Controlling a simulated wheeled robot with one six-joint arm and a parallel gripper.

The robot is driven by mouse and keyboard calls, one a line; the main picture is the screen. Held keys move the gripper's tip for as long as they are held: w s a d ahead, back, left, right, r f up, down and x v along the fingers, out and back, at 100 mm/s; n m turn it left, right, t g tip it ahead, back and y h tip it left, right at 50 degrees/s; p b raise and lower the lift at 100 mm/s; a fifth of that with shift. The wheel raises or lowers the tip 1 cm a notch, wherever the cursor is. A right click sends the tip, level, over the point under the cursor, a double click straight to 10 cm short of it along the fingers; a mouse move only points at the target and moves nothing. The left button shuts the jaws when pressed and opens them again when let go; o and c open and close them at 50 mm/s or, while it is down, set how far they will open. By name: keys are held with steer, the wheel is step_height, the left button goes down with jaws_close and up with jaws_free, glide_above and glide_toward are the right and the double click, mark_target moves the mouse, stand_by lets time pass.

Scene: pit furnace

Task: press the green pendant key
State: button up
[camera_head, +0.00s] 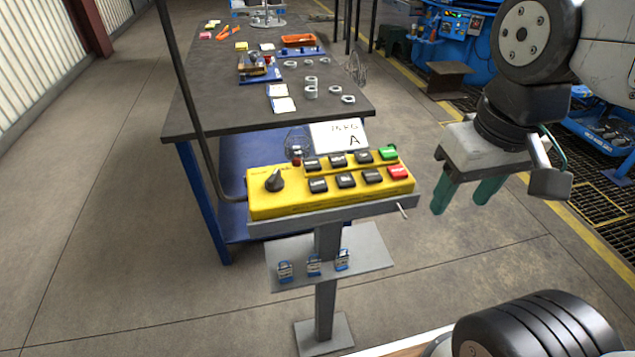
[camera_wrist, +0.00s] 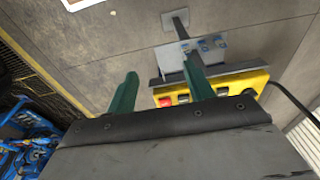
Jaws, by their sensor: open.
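The yellow pendant box (camera_head: 330,187) lies on a grey stand, with a black rotary knob at its left and two rows of keys. The green key (camera_head: 388,153) is at the right end of the back row, behind the red key (camera_head: 398,172). My gripper (camera_head: 462,203) hangs to the right of the pendant, apart from it, with its two green fingers open and empty. In the wrist view the fingers (camera_wrist: 160,92) show apart, with the yellow pendant (camera_wrist: 235,84) and its red key (camera_wrist: 165,102) beyond them. The green key is hidden in the wrist view.
A dark workbench (camera_head: 225,100) with nuts, papers and an orange tray (camera_head: 298,40) stands behind the pendant. A white card (camera_head: 338,135) marked A stands just behind the keys. A lower shelf (camera_head: 372,250) on the stand holds small blue padlock-like items.

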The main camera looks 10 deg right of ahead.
jaws_close()
stand_by(1.5)
